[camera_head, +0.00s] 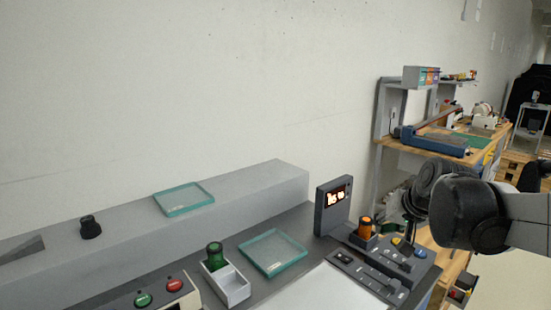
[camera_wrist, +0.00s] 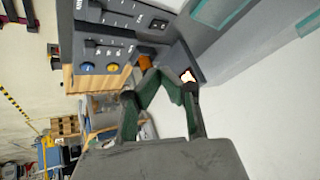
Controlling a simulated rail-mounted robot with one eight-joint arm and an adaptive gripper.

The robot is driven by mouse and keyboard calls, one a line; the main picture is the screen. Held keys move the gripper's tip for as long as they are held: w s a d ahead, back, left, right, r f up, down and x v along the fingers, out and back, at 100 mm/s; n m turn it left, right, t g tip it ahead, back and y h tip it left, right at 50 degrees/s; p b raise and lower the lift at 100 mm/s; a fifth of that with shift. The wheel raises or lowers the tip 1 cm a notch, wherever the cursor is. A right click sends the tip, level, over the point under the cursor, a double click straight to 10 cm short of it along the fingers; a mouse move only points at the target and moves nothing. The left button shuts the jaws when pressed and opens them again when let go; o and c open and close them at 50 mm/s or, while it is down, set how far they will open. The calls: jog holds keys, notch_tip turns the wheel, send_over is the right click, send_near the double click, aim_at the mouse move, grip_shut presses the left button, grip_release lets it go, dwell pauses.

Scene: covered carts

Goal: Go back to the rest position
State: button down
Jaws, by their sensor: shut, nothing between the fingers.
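My gripper (camera_head: 411,228) is at the right in the camera_head view, in front of the control panel's right part. It also shows in the camera_wrist view (camera_wrist: 152,80), with its dark green fingers shut and nothing between them. My arm reaches in from the right edge. The orange vial (camera_head: 365,228) stands in a dark holder just left of the gripper, apart from it as far as I can tell. The control panel (camera_head: 366,277) with sliders and yellow and blue buttons lies below the gripper. Part of the panel is hidden behind the fingers.
A dark display (camera_head: 327,217) with lit digits stands upright left of the gripper. A green vial (camera_head: 215,252) sits in a white box (camera_head: 233,286). Glass trays (camera_head: 272,252) lie on the bench and ledge. A wooden workbench (camera_head: 462,151) stands behind my arm.

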jog(key=s+a+f+n, duration=0.1)
jog(key=s+a+f, duration=0.1)
jog(key=s, duration=0.9)
jog(key=s+a+f+n+h, duration=0.1)
jog(key=s+a, duration=0.3)
jog(key=s, duration=0.7)
jog(key=shift+f+n, duration=0.4)
jog(key=shift+f, duration=0.05)
